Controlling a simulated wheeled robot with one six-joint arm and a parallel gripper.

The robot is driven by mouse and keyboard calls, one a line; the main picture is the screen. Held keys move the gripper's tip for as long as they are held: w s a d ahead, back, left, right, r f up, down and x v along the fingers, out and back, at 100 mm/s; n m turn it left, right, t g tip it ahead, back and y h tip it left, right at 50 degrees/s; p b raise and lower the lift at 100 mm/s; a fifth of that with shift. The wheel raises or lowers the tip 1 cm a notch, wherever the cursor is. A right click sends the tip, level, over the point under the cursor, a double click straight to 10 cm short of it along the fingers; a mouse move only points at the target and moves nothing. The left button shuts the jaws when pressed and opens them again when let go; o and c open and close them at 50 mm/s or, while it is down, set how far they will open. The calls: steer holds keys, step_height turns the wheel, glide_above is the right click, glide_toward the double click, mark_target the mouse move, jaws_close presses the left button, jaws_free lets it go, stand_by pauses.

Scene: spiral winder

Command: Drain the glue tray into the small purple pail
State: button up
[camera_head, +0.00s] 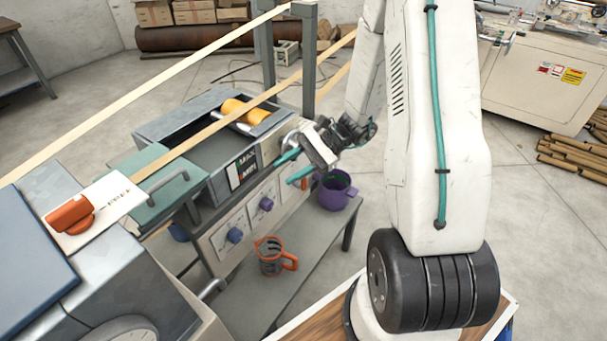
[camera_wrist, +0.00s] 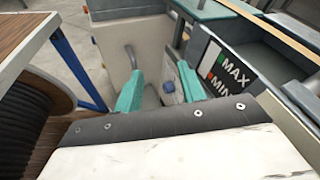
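The glue tray (camera_head: 215,157) is a long grey trough with a MAX/MIN level plate (camera_head: 242,168); the plate also shows in the wrist view (camera_wrist: 228,78). Its front panel has a blue knob (camera_head: 235,236) and a purple knob (camera_head: 266,204); a third, orange-red one is partly hidden near my gripper. The small purple pail (camera_head: 337,192) stands upright on the low bench, right of the panel. My gripper (camera_head: 283,171) is in front of the tray's right end, teal fingers apart and empty.
Pale strips cross above the tray. An orange roller (camera_head: 245,111) lies at its far end. In the wrist view, a dark cable spool (camera_wrist: 35,115) and blue table leg (camera_wrist: 78,70) are at left.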

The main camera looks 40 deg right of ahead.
steer(key=w+d+f+m+t, duration=0.3)
steer(key=d+f+m+t, duration=0.35)
steer(key=f, duration=0.45)
steer(key=m+t+h, duration=0.9)
steer(key=m, duration=0.1)
glide_toward(304, 181)
steer(key=w+r, duration=0.2)
steer(key=w, duration=0.2)
steer(key=x, duration=0.7)
steer(key=shift+a+r, duration=0.2)
jaws_close()
